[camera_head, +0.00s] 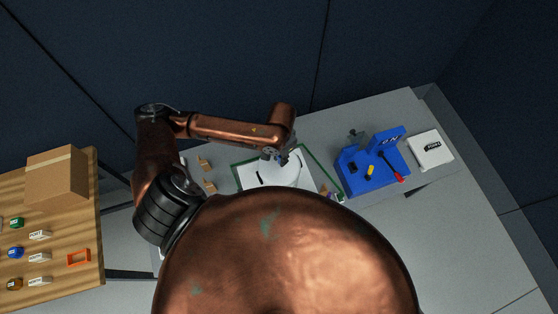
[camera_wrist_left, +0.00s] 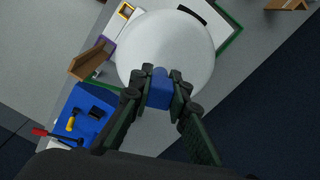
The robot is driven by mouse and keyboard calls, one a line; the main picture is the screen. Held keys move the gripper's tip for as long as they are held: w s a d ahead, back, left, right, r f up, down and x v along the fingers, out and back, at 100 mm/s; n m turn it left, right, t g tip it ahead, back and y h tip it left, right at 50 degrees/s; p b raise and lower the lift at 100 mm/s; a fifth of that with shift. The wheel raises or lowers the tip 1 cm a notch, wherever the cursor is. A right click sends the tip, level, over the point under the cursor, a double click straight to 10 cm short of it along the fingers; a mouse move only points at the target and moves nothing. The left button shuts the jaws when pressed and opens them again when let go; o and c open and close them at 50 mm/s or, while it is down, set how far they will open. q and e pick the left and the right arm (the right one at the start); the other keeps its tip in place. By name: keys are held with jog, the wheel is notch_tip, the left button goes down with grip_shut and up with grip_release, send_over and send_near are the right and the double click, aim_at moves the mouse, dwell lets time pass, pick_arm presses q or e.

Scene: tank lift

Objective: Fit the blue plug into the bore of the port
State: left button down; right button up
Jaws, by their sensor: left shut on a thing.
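My left gripper (camera_head: 280,155) is above the bench, over a large white round body (camera_head: 284,174). In the left wrist view the left gripper (camera_wrist_left: 160,92) is shut on the blue plug (camera_wrist_left: 159,89), with a finger on each side of it. The plug lies in front of the white round body (camera_wrist_left: 165,50), and I cannot tell whether they touch. No bore shows clearly. My right gripper is not in view.
A blue tool holder (camera_head: 352,181) with red- and yellow-handled tools stands right of the white body, with a white box (camera_head: 430,150) beyond. Brown brackets (camera_head: 209,187) stand left. A wooden table (camera_head: 60,285) carries a cardboard box (camera_head: 57,178). My copper-coloured body hides the lower middle.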

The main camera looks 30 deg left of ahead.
aim_at(279, 160)
pick_arm(q)
jog(key=shift+w+a+f, duration=0.2)
jog(key=shift+f, duration=0.2)
jog(key=shift+w+a+f, duration=0.1)
jog(key=shift+a+f, duration=0.05)
jog(key=shift+f, duration=0.8)
jog(key=shift+w+a+f, duration=0.1)
jog(key=shift+f, duration=0.8)
jog(key=shift+f, duration=0.3)
jog(key=c, duration=1.8)
grip_release()
jog(key=shift+c, duration=0.2)
